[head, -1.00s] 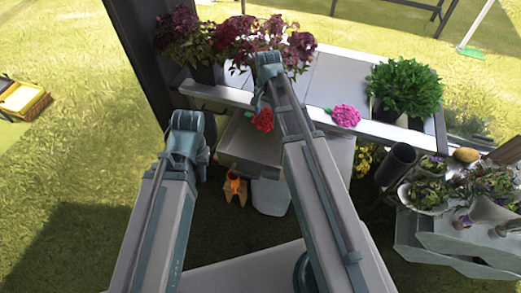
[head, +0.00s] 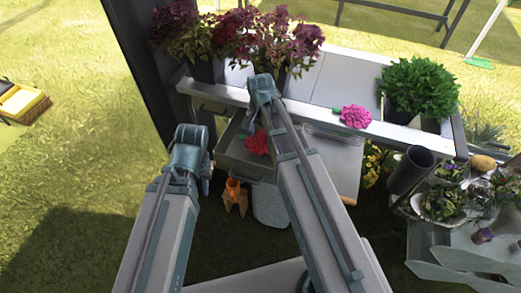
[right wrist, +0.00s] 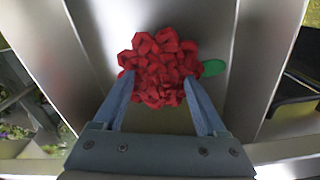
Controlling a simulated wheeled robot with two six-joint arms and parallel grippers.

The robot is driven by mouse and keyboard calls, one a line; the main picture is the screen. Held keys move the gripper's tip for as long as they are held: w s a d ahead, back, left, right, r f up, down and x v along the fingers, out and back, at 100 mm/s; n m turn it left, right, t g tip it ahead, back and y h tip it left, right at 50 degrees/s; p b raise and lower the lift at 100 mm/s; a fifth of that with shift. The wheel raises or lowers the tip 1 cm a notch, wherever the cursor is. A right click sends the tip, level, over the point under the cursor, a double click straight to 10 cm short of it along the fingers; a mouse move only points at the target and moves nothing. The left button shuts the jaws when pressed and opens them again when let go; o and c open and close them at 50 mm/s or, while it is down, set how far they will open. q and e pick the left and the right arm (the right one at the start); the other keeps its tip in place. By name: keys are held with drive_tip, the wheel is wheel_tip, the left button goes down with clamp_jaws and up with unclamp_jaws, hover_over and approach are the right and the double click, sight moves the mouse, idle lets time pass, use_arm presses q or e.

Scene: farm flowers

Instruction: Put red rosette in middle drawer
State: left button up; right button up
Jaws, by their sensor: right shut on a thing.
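The red rosette (head: 257,143) has a green leaf and is over the open grey drawer (head: 228,160) below the counter. In the right wrist view the rosette (right wrist: 160,62) sits between the fingers of my right gripper (right wrist: 160,80), which is shut on it. Metal drawer walls (right wrist: 258,60) show on both sides of it. How far it is above the drawer floor is unclear. My left gripper (head: 205,178) hangs left of the drawer, its fingers mostly hidden by its wrist. I cannot tell the drawer's level from this angle.
A pink rosette (head: 355,117) lies on the counter's front edge. Purple flowers (head: 278,40) and a green plant (head: 420,88) stand on the counter. An orange pot (head: 234,188) is below the drawer. A dark cylinder (head: 411,168) and a planter stand (head: 450,255) are at right.

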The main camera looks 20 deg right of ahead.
sight(260, 144)
drive_tip(key=shift+f, duration=0.1)
wheel_tip(260, 144, down, 4)
drive_tip(key=b, duration=0.3)
drive_tip(key=shift+r, duration=0.2)
drive_tip(key=shift+f+b, duration=0.2)
drive_tip(key=shift+b, duration=0.2)
drive_tip(key=o, duration=1.1)
drive_tip(key=shift+r, duration=0.15)
